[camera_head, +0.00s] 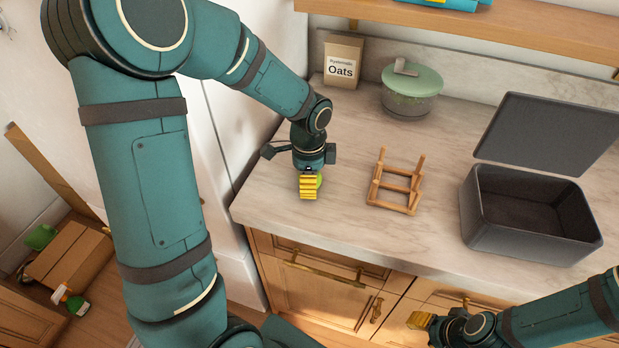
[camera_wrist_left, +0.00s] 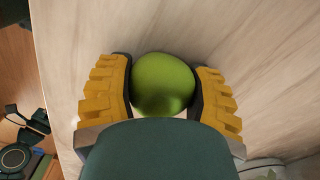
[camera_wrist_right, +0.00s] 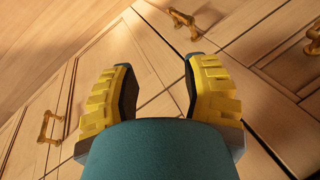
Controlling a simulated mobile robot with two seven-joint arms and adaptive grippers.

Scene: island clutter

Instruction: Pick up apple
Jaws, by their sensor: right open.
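A green apple (camera_wrist_left: 163,84) rests on or just above the marble counter near its front left corner. In the head view only a sliver of the apple (camera_head: 319,181) shows behind the yellow fingers. My left gripper (camera_head: 310,186) points down over it. In the left wrist view my left gripper (camera_wrist_left: 165,88) has one finger on each side of the apple, with no clear gap; whether they grip it cannot be told. My right gripper (camera_wrist_right: 158,78) is open and empty in front of the cabinet doors, and it shows at the lower right of the head view (camera_head: 420,321).
A small wooden rack (camera_head: 397,204) stands right of the apple. A dark open box (camera_head: 534,234) with a raised lid (camera_head: 548,132) is at the right. An oats package (camera_head: 342,62) and a green-lidded glass bowl (camera_head: 411,92) stand at the back. The counter between them is clear.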

